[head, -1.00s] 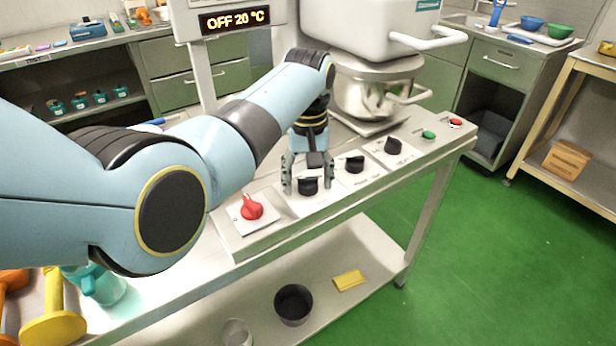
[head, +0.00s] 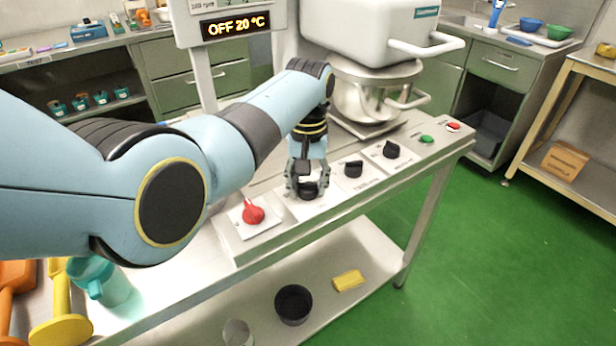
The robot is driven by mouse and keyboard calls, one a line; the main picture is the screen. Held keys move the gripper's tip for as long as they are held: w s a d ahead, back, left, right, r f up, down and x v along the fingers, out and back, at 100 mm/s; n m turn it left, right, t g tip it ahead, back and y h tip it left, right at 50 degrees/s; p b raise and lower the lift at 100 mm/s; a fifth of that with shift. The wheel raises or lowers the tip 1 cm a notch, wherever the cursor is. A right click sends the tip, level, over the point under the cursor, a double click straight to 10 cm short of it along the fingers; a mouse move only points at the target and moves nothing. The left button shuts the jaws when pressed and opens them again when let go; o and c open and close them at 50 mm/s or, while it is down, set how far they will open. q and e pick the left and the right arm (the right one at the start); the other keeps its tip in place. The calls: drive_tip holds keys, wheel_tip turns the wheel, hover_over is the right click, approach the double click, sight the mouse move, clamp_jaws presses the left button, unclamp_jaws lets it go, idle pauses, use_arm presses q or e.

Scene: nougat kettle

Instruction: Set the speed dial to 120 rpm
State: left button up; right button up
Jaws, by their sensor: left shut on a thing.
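My left gripper (head: 307,190) points down at the control panel and is shut on the leftmost black dial (head: 308,191), with a finger on each side of it. The dial's markings are too small to read. Two more black dials stand to its right on the panel, a middle one (head: 353,169) and a right one (head: 391,149). The display (head: 236,25) shows "OFF 20 °C" in orange, and a small "rpm" label above it is partly cut off. My right gripper is not in view.
A red rotary switch (head: 252,212) sits left of the held dial. A green button (head: 426,139) and a red button (head: 453,127) are at the panel's right end. The kettle bowl (head: 365,100) stands behind the panel. The green floor at right is clear.

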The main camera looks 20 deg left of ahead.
sight(309, 182)
use_arm(q)
drive_tip(key=m+p, duration=0.2)
drive_tip(key=m, duration=0.2)
drive_tip(key=shift+r+m, duration=0.15)
drive_tip(key=shift+m, duration=0.15)
drive_tip(key=shift+m+p, duration=0.7)
drive_tip(key=shift+m, duration=0.5)
drive_tip(key=shift+m+p, duration=0.35)
drive_tip(key=shift+m, duration=0.85)
drive_tip(key=o, duration=1.1)
drive_tip(key=shift+o, duration=0.2)
wheel_tip(309, 182, up, 12)
